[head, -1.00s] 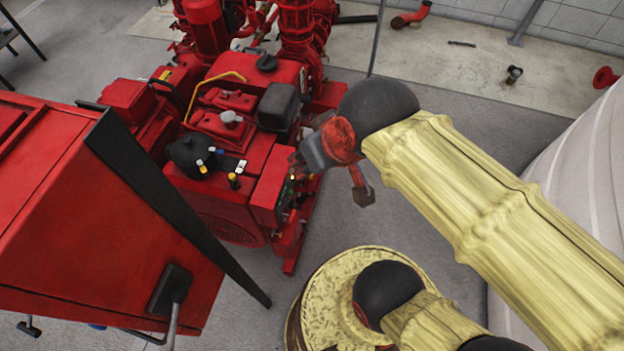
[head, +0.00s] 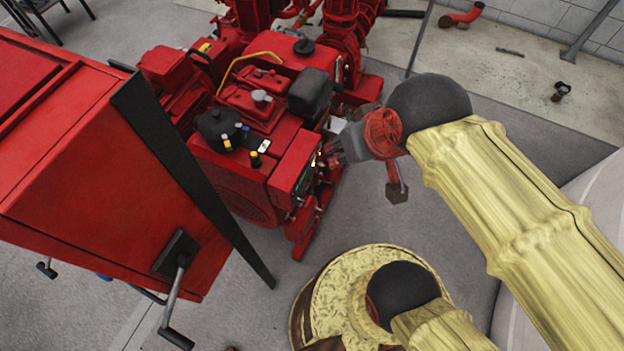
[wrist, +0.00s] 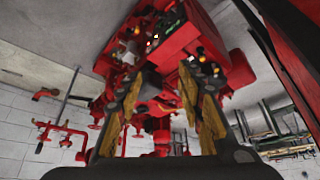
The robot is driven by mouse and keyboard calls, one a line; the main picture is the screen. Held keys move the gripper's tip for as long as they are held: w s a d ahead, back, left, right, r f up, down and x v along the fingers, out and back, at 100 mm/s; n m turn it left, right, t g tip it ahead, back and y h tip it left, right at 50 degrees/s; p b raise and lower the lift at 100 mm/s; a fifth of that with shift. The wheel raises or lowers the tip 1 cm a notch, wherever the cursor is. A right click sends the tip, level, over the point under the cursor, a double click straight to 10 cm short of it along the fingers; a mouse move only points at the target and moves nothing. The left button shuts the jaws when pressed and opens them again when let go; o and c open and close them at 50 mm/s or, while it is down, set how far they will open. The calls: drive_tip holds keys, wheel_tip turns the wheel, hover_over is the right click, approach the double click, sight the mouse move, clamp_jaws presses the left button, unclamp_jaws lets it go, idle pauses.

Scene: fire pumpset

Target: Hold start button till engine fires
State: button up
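The red engine of the fire pumpset (head: 235,170) stands left of my arm in the head view. Its control panel (head: 308,178) is on the side facing my gripper, with small lit spots. My gripper (head: 332,154) is close beside this panel; I cannot tell whether it touches. In the wrist view, the fingers of my gripper (wrist: 160,105) stand apart with nothing clearly held between them. The panel (wrist: 168,28) shows above the fingers there, with small yellow and white parts. The start button cannot be singled out in either view.
A large red cabinet (head: 75,170) with a black edge and a crank handle fills the left of the head view. Red pipes and pumps (head: 345,35) stand behind the engine.

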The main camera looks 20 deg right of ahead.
drive_tip(key=shift+c, duration=1.2)
clamp_jaws()
idle(0.4)
